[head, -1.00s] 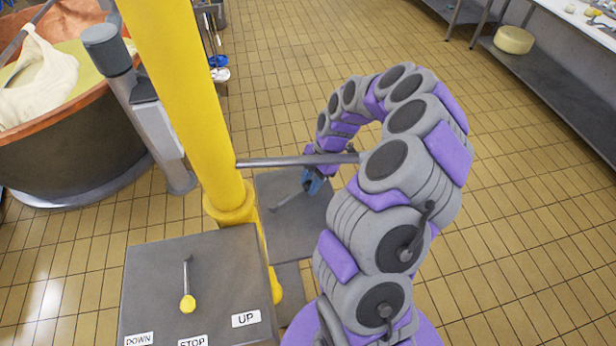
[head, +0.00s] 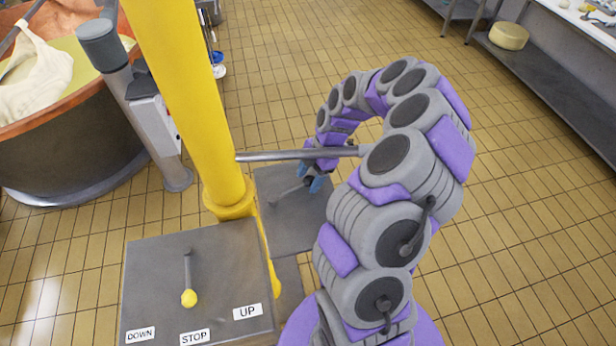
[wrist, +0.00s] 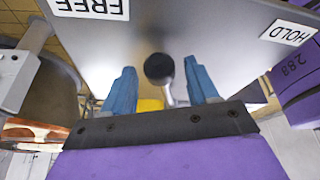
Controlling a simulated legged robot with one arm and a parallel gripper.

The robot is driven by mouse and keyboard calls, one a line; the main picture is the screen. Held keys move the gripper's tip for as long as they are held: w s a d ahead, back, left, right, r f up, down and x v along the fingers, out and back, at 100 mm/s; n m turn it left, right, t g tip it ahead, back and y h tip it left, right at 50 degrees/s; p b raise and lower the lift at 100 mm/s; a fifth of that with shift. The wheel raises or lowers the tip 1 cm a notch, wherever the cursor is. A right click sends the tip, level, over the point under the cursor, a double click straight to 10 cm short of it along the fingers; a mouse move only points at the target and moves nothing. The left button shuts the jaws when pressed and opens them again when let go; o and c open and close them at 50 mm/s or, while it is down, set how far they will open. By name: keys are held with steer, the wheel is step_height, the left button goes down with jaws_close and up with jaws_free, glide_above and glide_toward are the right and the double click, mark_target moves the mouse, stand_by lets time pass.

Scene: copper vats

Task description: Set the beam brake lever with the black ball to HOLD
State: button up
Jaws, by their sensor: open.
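The black ball (wrist: 159,68) of the brake lever shows in the wrist view between my blue fingers, with a gap on each side. A short part of its rod (wrist: 168,95) runs down behind it. My gripper (wrist: 160,78) is open around the ball. The FREE label (wrist: 92,8) is at the upper left and the HOLD label (wrist: 292,32) at the upper right, both upside down or tilted. In the head view, the lever's rod (head: 286,195) lies over a grey panel (head: 287,232), reaching to my gripper (head: 317,184), which hides the ball.
A yellow post (head: 190,110) with a grey horizontal bar (head: 290,155) stands left of my arm. In front is another panel (head: 225,270) with a yellow-ball lever (head: 189,298) and DOWN, STOP and UP labels. A copper vat (head: 70,140) is at left. Tiled floor at right is clear.

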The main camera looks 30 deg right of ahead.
steer(key=shift+d+r, duration=0.5)
steer(key=d, duration=1.1)
steer(key=shift+d+p, duration=0.15)
steer(key=shift+p, duration=0.15)
steer(key=shift+w, duration=0.1)
steer(key=shift+c, duration=0.3)
